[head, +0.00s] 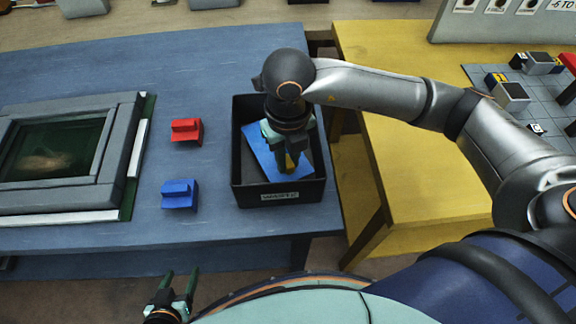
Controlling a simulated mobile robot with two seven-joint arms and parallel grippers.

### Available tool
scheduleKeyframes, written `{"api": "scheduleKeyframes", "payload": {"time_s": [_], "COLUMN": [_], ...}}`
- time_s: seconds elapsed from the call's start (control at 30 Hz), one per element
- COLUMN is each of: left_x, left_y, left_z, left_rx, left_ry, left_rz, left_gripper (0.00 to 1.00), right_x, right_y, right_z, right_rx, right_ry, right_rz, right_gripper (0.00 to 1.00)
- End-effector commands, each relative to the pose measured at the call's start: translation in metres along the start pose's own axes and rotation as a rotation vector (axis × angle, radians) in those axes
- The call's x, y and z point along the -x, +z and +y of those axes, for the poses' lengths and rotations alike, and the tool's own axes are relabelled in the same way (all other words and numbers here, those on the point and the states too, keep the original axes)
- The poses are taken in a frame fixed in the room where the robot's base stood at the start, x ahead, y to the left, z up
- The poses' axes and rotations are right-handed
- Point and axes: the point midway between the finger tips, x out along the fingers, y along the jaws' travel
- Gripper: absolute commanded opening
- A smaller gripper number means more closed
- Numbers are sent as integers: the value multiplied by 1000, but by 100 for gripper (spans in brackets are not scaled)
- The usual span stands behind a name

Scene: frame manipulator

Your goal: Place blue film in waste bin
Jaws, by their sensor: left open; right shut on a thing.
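The blue film (262,153) is a flat blue sheet, seen inside the outline of the black waste bin (236,187), which has a white label on its front. My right gripper (289,166) is over the bin, pointing down, and is shut on the film. The gripper hides part of the film, and I cannot tell whether the film touches the bin floor. My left gripper (178,288) is open and empty, low in front of the blue table.
The bin stands on the blue table (200,70) at its right edge. A red block (186,130) and a blue block (179,195) sit left of it. A grey frame (127,135) lies further left. A yellow table (390,45) stands at the right.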

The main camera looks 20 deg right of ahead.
Motion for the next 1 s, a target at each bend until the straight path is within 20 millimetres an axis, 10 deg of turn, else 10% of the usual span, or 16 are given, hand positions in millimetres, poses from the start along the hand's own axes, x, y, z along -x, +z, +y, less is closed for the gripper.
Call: {"api": "scheduleKeyframes", "payload": {"time_s": [0.63,0.67,1.0], "left_x": [-3,-2,-2], "left_y": [3,2,2], "left_z": [0,0,0], "left_rx": [0,0,-1], "left_ry": [0,0,0], "left_rz": [1,0,0], "left_gripper": [65,65,65], "right_x": [-40,-39,-38], "right_y": [-1,-1,-1], "right_z": [0,0,0], "right_rx": [0,0,0], "right_ry": [-1,-1,-1], "right_rz": [1,1,1], "right_gripper": [0,24,51]}}
